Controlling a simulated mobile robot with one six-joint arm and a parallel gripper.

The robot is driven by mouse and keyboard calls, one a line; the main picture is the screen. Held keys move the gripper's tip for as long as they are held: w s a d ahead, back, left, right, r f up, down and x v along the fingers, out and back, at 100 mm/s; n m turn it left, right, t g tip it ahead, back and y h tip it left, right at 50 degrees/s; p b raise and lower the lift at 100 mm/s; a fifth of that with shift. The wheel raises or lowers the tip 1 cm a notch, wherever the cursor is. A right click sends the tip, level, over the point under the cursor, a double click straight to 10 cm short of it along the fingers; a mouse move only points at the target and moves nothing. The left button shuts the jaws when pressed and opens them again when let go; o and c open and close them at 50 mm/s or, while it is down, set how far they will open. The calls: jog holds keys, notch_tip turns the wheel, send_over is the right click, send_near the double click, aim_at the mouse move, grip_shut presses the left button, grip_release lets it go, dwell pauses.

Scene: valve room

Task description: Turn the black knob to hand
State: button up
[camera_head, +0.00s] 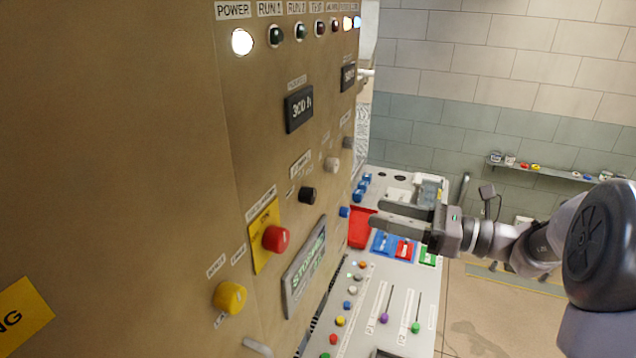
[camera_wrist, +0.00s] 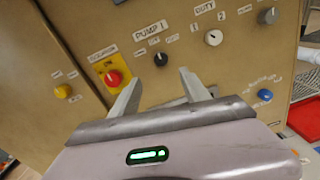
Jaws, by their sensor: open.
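The black knob (camera_head: 307,194) sits on the tan panel face, right of and above the red button. In the wrist view the black knob (camera_wrist: 160,59) shows under the "PUMP 1" label, with small unreadable marks beside it. My gripper (camera_head: 376,214) is open and empty, pointing at the panel from the right, with a clear gap between its fingertips and the panel. In the wrist view my gripper (camera_wrist: 160,78) has its two fingers spread, and the knob appears just beyond the gap between them. Which mark the knob points to is too small to tell.
A display (camera_head: 306,266) lies below. A sloped desk (camera_head: 365,325) with small controls stands below my gripper.

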aim_at(314, 196)
jog(key=p+x, duration=0.1)
jog(key=x, duration=1.2)
jog(key=shift+a+p, duration=0.25)
jog(key=shift+p, duration=0.15)
jog(key=shift+w+a, duration=0.3)
jog(key=shift+a, duration=0.2)
grip_shut()
